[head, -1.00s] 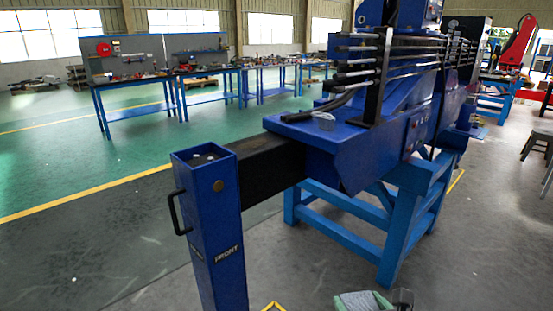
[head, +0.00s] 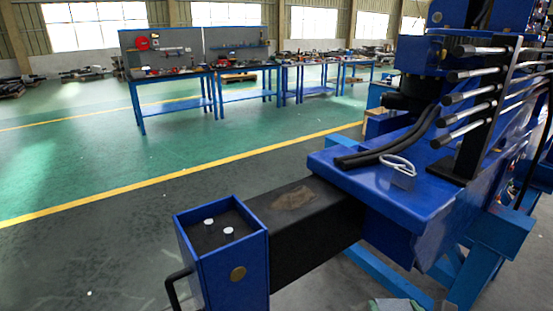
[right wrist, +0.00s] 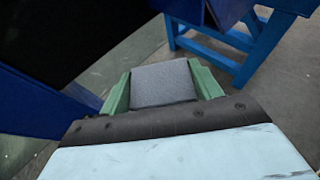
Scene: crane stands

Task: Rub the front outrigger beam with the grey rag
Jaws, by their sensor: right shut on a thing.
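The front outrigger beam (head: 315,235) is a black box beam running from the blue crane body to the blue upright leg (head: 230,262). A brown dirty patch (head: 296,198) lies on its top face. My right gripper (head: 397,306) shows only partly at the bottom edge of the head view, below and to the right of the beam and apart from it. In the right wrist view its green fingers are shut on the grey rag (right wrist: 164,84), which looks like a flat grey pad. A large dark surface, apparently the beam, fills the upper left there. My left gripper is not in view.
A blue ledge (head: 385,190) of the crane body carries black hoses and a pale looped item (head: 398,165). Control levers (head: 480,90) stand at the right. Blue stand legs (head: 480,275) are at the lower right. A handle sticks out from the leg's left side. The floor left is clear.

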